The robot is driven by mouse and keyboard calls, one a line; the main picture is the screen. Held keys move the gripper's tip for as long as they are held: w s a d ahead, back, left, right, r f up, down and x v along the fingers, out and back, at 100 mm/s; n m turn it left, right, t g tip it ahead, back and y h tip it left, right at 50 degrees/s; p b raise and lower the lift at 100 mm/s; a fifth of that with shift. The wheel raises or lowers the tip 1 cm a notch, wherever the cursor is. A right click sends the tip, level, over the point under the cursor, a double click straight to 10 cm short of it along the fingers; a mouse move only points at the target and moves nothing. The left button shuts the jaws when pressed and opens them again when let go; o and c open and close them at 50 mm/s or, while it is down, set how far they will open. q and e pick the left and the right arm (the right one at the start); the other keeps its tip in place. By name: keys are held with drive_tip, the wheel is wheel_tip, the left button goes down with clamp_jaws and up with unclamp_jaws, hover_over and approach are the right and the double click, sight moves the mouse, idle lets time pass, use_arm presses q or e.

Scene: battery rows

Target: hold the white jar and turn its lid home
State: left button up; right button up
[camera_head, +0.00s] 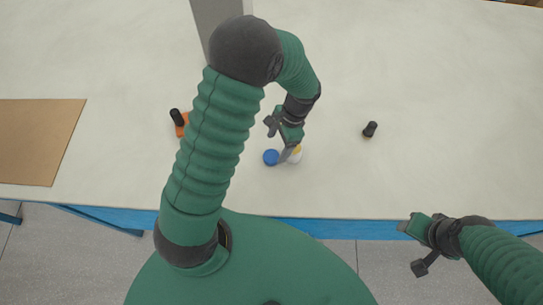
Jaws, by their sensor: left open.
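The white jar (296,157) is near the front edge of the table, partly hidden by my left gripper; a small yellow patch shows at its top. A blue round piece that looks like the lid (271,157) lies just left of the jar. My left gripper (278,141) is open above and beside them, with one finger between the blue piece and the jar in the picture. I cannot tell whether that finger touches either. My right gripper (410,247) is open and empty, low at the right, in front of the table edge.
A black cylinder (370,129) stands on the table to the right. Another black cylinder (177,117) is by an orange piece (182,130), partly behind my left arm. A brown board (38,140) lies at the left. The right side of the pale table (455,110) is clear.

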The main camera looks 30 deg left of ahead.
sight(272, 156)
use_arm(q)
drive_tip(key=x, duration=0.4)
drive_tip(key=shift+s+f, duration=0.2)
drive_tip(key=shift+s, duration=0.15)
drive_tip(key=shift+a+f, duration=0.1)
drive_tip(key=shift+f, duration=0.35)
drive_tip(key=shift+s, duration=0.1)
drive_tip(key=c, duration=1.4)
